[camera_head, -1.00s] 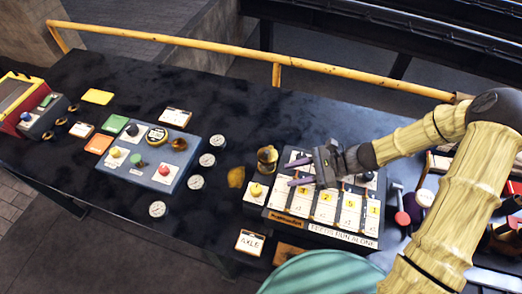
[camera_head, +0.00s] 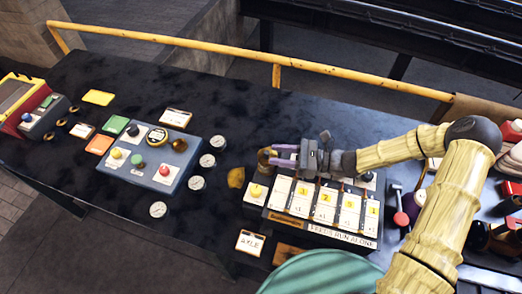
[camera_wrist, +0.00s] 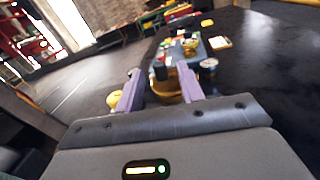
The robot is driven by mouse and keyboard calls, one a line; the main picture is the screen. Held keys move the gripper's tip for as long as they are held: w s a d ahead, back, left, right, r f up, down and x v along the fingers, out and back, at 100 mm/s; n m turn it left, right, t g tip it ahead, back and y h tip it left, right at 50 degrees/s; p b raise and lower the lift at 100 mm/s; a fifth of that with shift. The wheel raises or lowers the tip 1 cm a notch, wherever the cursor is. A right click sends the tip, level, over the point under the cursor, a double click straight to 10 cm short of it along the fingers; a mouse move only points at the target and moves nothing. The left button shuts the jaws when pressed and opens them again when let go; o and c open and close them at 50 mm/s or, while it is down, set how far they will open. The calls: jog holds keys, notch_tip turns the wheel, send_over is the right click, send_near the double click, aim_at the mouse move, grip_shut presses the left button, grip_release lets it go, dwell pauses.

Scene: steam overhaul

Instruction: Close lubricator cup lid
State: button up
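In the wrist view my gripper (camera_wrist: 158,72) is open, with a gap between the fingers. The brass cup (camera_wrist: 168,89) shows in that gap, with a dark upright part on its left. I cannot tell the lid's position or whether a finger touches the cup.
The card panel (camera_head: 308,229) lies below my gripper, with a yellow knob (camera_head: 256,190) near its left edge. A blue-grey button box (camera_head: 192,153) and several round gauges (camera_head: 207,161) stand to the left. A yellow rail (camera_head: 180,41) runs behind the table. Table behind the cup is clear.

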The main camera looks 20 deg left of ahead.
aim_at(261, 156)
jog(key=p+x, duration=0.2)
jog(key=x, duration=0.3)
jog(key=shift+s+a, duration=0.1)
jog(key=shift+a, duration=0.3)
grip_shut()
